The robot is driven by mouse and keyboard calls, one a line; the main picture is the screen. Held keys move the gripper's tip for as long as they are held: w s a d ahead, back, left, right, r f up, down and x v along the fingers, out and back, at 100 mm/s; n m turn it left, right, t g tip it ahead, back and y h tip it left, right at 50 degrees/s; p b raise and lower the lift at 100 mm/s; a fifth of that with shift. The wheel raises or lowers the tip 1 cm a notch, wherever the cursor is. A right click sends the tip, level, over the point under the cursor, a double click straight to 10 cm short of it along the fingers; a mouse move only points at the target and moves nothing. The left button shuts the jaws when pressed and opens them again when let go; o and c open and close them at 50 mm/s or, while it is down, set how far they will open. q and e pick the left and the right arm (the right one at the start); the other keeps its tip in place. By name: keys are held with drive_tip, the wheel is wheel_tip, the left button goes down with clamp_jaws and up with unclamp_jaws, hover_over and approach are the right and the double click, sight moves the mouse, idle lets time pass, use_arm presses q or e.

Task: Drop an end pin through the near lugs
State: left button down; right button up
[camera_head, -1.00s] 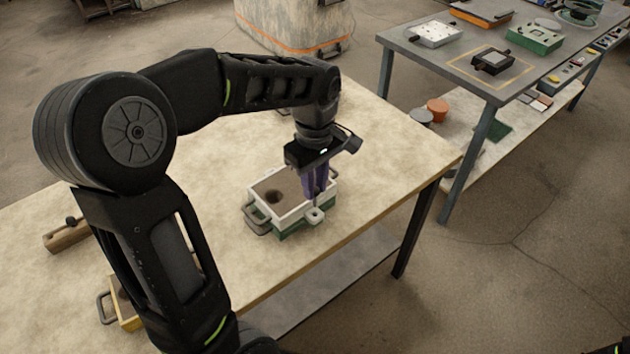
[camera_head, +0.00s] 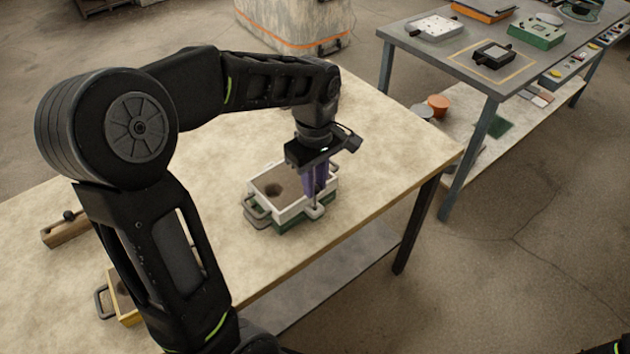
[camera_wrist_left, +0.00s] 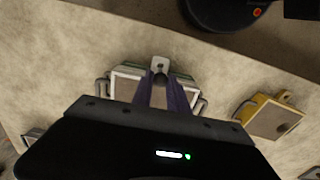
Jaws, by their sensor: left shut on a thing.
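A moulding flask with a white upper frame (camera_head: 290,212) and a green lower frame (camera_head: 292,227) stands on the pale bench, filled with brown sand with a round hole in it. A near lug (camera_head: 316,211) sticks out at its front right. My left gripper (camera_head: 316,197) points down over this lug, its purple fingers shut. The held pin is mostly hidden by the fingers; a thin dark piece shows just below them. In the left wrist view the fingers (camera_wrist_left: 160,80) meet in front of the light lug (camera_wrist_left: 160,63). Whether the pin is in the lug hole, I cannot tell.
A yellow frame (camera_wrist_left: 270,117) lies on the bench beside the flask in the left wrist view. A wooden block (camera_head: 66,230) lies at the bench's left. A grey table (camera_head: 463,84) with tools stands at the back right. The bench (camera_head: 390,150) right of the flask is clear.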

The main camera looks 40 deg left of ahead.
use_arm(q)
drive_tip(key=shift+f+b, duration=1.45)
drive_tip(key=shift+f, duration=0.5)
drive_tip(key=c, duration=0.7)
unclamp_jaws()
drive_tip(key=shift+o, duration=0.2)
drive_tip(key=shift+r+p, duration=2.45)
drive_tip(key=shift+r, duration=0.65)
drive_tip(key=shift+f, duration=0.1)
